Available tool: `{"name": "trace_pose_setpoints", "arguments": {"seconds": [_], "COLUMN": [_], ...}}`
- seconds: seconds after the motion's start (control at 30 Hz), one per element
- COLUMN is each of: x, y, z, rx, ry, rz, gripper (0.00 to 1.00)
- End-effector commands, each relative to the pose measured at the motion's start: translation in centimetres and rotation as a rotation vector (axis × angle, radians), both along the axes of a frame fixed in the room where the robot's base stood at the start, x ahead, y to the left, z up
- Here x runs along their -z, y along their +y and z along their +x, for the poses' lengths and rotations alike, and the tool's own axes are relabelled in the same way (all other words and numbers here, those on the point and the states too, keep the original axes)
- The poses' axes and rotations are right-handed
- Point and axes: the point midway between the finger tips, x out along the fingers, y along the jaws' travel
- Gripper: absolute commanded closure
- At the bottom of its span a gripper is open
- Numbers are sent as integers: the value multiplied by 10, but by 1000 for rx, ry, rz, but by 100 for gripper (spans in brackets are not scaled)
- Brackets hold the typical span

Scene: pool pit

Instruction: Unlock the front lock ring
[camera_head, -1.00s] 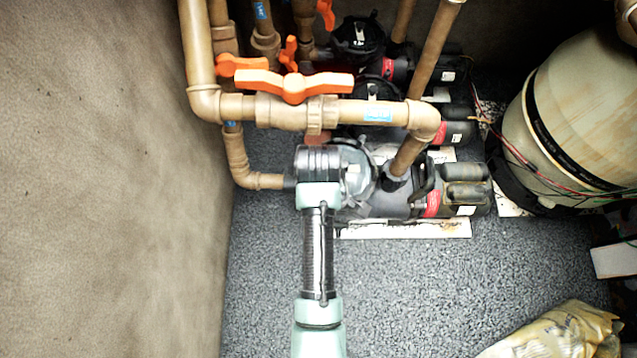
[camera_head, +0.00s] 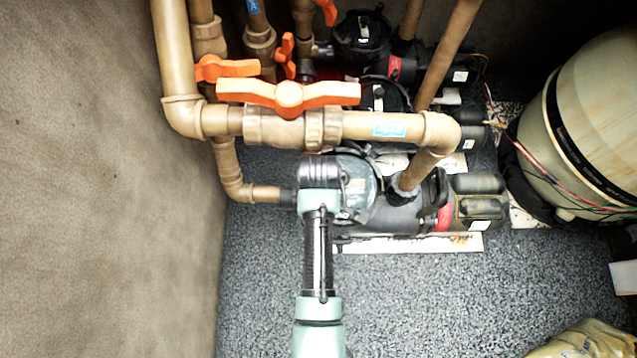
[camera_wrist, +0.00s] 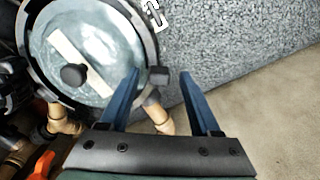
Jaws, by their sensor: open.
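The front pump's lock ring is a dark ring (camera_wrist: 147,35) around a pale, see-through round lid (camera_wrist: 105,48). A light bar with a dark knob (camera_wrist: 74,75) crosses the lid. A dark tab (camera_wrist: 158,77) sticks out from the ring's edge. My gripper (camera_wrist: 159,66) is open, with its blue fingers on either side of this tab; I cannot tell whether they touch it. In the head view the lid (camera_head: 357,188) shows partly behind my wrist, which hides the fingers and the ring's left part.
A tan pipe with an orange valve handle (camera_head: 288,94) runs just behind and above the front pump (camera_head: 405,212). More pumps and pipes stand behind it. A tank (camera_head: 590,120) is at right, a wall (camera_head: 100,200) at left.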

Motion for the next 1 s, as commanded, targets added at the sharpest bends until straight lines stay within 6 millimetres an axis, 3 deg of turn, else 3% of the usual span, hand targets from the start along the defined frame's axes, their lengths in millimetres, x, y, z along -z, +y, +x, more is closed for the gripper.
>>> {"name": "trace_pose_setpoints", "arguments": {"seconds": [0.27,0.63,1.0], "x": [3,3,3], "y": [0,0,0], "z": [1,1,0], "rx": [0,0,0], "ry": [-2,-1,-1], "rz": [0,0,1], "gripper": [36,100,100]}}
